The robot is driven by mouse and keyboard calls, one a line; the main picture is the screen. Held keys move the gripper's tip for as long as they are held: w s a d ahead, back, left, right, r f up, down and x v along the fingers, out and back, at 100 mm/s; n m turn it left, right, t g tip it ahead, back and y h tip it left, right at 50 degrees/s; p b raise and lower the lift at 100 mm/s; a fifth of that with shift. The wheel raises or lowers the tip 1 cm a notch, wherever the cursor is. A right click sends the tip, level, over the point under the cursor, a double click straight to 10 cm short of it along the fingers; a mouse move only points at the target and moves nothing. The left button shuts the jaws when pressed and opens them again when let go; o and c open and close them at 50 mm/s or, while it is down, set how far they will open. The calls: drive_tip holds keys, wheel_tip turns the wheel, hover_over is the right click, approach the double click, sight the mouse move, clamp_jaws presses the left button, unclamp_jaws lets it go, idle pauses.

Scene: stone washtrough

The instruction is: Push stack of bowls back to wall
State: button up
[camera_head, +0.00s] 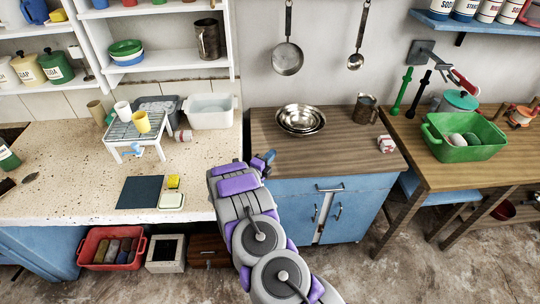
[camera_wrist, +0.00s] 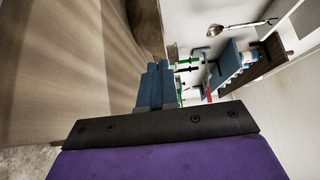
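The stack of shiny metal bowls (camera_head: 300,119) sits upright on the wooden top of the blue cabinet (camera_head: 325,148). It is at the back left of the top, close to the grey wall (camera_head: 325,75); any gap is hard to judge. My gripper (camera_head: 264,160) is at the front left edge of the wooden top, nearer to me than the bowls and apart from them. In the wrist view its blue fingers (camera_wrist: 157,85) lie side by side, shut, with nothing between them. I cannot make out the bowls in the wrist view.
A white basin (camera_head: 210,111) is on the stone counter to the left. A pan (camera_head: 288,58) and ladle (camera_head: 356,61) hang above. The top's middle is clear.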

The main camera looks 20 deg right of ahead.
drive_tip(key=shift+o, duration=0.7)
drive_tip(key=shift+d, duration=0.15)
drive_tip(key=shift+o, duration=0.7)
drive_tip(key=shift+w+r+y, duration=0.15)
drive_tip(key=shift+w+y, duration=0.15)
drive_tip(key=shift+y, duration=0.1)
drive_tip(key=o, duration=0.3)
drive_tip(key=w+a+r+n+y, duration=0.3)
drive_tip(key=a, duration=0.2)
drive_tip(key=shift+w+a+r+t+y, duration=0.2)
drive_tip(key=shift+a+t+y, duration=0.1)
drive_tip(key=shift+t+y, duration=0.1)
drive_tip(key=a+r+n+y, duration=0.5)
drive_tip(key=a, duration=0.3)
drive_tip(key=s+a+r+n+g+y, duration=0.3)
drive_tip(key=s+a+r+n+y, duration=0.4)
drive_tip(key=s+a+r+n, duration=0.45)
drive_tip(key=s+d+r+n+g, duration=0.1)
drive_tip(key=s+d+n+g, duration=0.2)
drive_tip(key=s, duration=1.2)
drive_tip(key=s+d+r+n+g+h, duration=0.1)
drive_tip(key=s+d+r+n+g, duration=0.1)
drive_tip(key=s, duration=1.4)
drive_tip(key=s+d+r+n+g+h, duration=0.1)
drive_tip(key=s+d+n+g, duration=0.3)
drive_tip(key=s, duration=1.2)
drive_tip(key=shift+s+d+r+g, duration=0.2)
drive_tip(key=shift+d+r+g, duration=0.15)
drive_tip(key=shift+d+g, duration=0.6)
